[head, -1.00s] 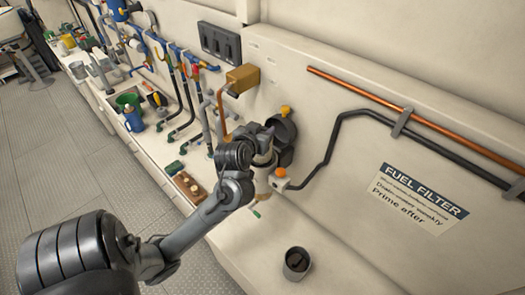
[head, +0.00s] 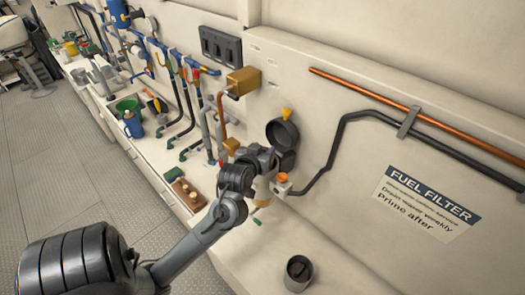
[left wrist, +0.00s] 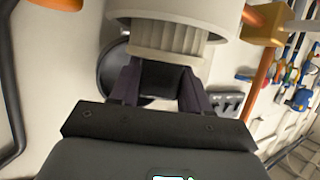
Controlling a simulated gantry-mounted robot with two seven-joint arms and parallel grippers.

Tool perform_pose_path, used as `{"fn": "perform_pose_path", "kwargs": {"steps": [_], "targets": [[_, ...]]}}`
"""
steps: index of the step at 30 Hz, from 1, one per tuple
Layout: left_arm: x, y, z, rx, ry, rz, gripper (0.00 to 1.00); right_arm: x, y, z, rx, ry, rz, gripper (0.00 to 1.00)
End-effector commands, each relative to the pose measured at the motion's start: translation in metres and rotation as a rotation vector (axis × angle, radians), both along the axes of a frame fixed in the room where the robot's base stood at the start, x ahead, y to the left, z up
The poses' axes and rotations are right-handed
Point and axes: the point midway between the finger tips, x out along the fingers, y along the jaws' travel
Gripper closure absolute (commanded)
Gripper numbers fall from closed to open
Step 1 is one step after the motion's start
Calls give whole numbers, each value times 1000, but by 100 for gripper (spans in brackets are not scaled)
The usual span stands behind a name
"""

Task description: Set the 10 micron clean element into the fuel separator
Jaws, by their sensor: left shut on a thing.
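In the left wrist view my left gripper (left wrist: 164,88) is shut on the ribbed part of a white element (left wrist: 165,45); its wider, smooth part runs off the top edge. No label on it is readable. In the head view my left gripper (head: 272,154) is in front of the wall, just below and left of the dark round fuel separator housing (head: 282,132). The gripper hides the element there. The housing's round face shows, with a yellow piece (head: 287,114) above it. A dark round part also shows behind the fingers in the left wrist view (left wrist: 113,70). My right gripper is out of view.
A dark cup (head: 298,273) stands on the bench below the fuel filter sign (head: 428,204). A valve with an orange knob (head: 282,178) and a black pipe (head: 335,150) are close right of the gripper. Pipes and a brass box (head: 243,81) are on its left.

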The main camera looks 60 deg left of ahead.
Motion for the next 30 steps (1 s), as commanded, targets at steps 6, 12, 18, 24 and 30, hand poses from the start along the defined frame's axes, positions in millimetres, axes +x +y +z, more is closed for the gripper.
{"fn": "perform_pose_path", "kwargs": {"steps": [6,12,18,24,30], "targets": [[0,0,-6,1,-1,0,100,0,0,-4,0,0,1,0],[0,0,-11,1,-2,0,100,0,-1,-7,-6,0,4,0],[0,0,-11,1,-1,0,43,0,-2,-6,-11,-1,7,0],[0,0,-11,1,-1,0,28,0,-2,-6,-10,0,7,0],[0,0,-10,1,-1,0,28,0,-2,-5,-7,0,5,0]]}}
